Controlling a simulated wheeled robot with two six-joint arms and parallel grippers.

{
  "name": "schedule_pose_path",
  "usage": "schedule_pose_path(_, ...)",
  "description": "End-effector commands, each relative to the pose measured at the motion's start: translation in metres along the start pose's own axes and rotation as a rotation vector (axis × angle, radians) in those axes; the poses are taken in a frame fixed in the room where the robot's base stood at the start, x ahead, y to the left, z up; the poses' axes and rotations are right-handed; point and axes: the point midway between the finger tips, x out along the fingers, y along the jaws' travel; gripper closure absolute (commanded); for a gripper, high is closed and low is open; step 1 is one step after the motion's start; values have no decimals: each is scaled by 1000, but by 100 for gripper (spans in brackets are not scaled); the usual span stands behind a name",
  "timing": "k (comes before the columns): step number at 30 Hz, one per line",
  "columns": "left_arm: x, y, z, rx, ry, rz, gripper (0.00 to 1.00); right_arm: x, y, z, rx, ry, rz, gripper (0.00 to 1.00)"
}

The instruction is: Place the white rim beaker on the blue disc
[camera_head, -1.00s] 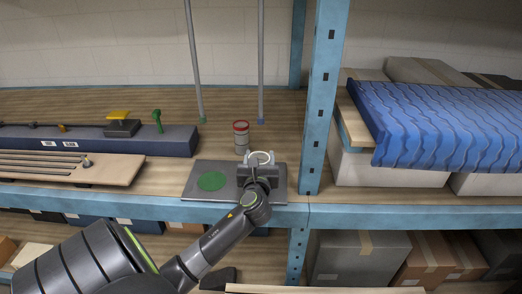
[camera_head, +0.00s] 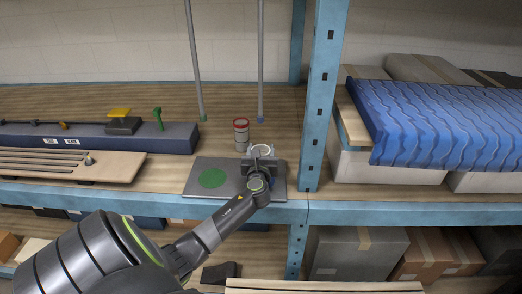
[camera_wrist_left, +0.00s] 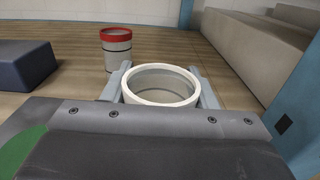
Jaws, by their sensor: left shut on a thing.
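The white rim beaker (camera_head: 262,150) is between the fingers of my left gripper (camera_head: 261,157). In the left wrist view its pale round rim (camera_wrist_left: 161,98) faces up and a finger lies on each side. My gripper is over the right part of a grey plate (camera_head: 205,164) on the shelf. I see no blue disc; my gripper and wrist cover that part of the plate. Whether the beaker's base touches the plate is hidden. My right gripper is not in view.
A red-rimmed beaker (camera_head: 241,136) stands just behind the plate. A green disc (camera_head: 213,178) is on the plate's left part. A blue shelf post (camera_head: 322,110) rises close on the right. Thin grey rods stand behind. A dark blue block (camera_head: 170,137) lies left.

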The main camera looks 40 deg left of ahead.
Motion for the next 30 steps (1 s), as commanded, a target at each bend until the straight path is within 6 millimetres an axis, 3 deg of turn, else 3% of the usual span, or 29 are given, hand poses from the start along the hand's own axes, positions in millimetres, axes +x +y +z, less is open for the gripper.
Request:
schedule_pose_path(6, 0, 0, -4, 0, 0, 0, 83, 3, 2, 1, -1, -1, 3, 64)
schedule_pose_path(7, 0, 0, -4, 0, 1, 0, 46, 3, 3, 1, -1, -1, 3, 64)
schedule_pose_path(12, 0, 0, -3, 0, 0, 0, 26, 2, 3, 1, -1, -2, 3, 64)
schedule_pose_path(23, 0, 0, 3, 0, -1, 0, 26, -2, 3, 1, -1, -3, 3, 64)
schedule_pose_path(30, -31, 0, -2, -3, 1, 0, 26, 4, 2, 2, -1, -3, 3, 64)
